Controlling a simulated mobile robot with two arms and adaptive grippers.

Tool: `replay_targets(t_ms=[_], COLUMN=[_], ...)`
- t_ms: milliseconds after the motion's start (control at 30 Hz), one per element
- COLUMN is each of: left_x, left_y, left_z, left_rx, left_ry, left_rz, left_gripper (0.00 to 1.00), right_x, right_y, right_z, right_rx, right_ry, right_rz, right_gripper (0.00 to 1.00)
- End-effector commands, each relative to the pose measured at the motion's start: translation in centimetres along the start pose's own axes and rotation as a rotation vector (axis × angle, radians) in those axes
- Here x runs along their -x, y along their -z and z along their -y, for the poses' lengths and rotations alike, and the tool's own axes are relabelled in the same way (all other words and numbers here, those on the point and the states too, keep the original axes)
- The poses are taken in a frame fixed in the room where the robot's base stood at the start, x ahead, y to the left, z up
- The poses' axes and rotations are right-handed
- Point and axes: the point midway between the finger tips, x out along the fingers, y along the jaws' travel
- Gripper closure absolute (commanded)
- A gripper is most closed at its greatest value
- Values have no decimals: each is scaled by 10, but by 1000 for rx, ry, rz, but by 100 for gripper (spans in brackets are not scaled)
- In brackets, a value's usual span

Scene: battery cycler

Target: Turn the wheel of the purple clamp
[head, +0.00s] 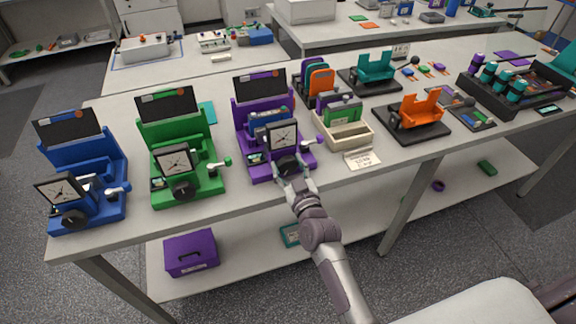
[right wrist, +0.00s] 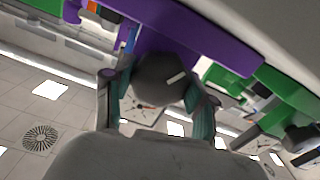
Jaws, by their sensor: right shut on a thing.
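The purple clamp (head: 250,118) stands on the table between the green clamp and a box with upright cards. It carries a dial with a white face (head: 282,138) and, below it, a dark wheel (head: 287,167). My right gripper (head: 292,182) reaches up from the front and is shut on the wheel. In the right wrist view the dark round wheel (right wrist: 165,80), with a pale line mark on its face, sits between the two fingers. The purple frame (right wrist: 195,45) shows above it. My left gripper is not in view.
A green clamp (head: 178,125) and a blue clamp (head: 75,150) stand to the left. The box with cards (head: 345,135) and an orange holder (head: 420,110) are to the right. A purple case (head: 190,252) lies on the lower shelf. A lever with a purple knob (head: 317,142) sticks out beside the dial.

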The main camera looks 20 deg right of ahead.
Motion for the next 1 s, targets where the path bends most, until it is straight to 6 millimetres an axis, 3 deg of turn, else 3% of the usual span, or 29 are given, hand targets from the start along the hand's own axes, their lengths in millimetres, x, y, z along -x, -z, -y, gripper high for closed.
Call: replay_targets(t_ms=[167, 467, 767, 800, 933, 1000], left_x=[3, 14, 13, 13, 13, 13], left_y=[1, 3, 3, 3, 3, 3], left_z=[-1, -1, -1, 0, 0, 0], left_rx=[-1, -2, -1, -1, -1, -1], left_ry=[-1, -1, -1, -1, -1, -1], left_rz=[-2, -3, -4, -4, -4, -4], left_gripper=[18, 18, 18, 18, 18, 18], right_x=[0, 0, 0, 0, 0, 0], right_y=[1, 1, 0, 0, 0, 0], right_z=[0, 0, 0, 0, 0, 0], right_rx=[-28, -287, -304, -303, -302, -302], right_ry=[0, 0, 0, 0, 0, 0], right_rz=[0, 1, -1, -1, -1, -1], right_gripper=[78, 78, 78, 39, 18, 18])
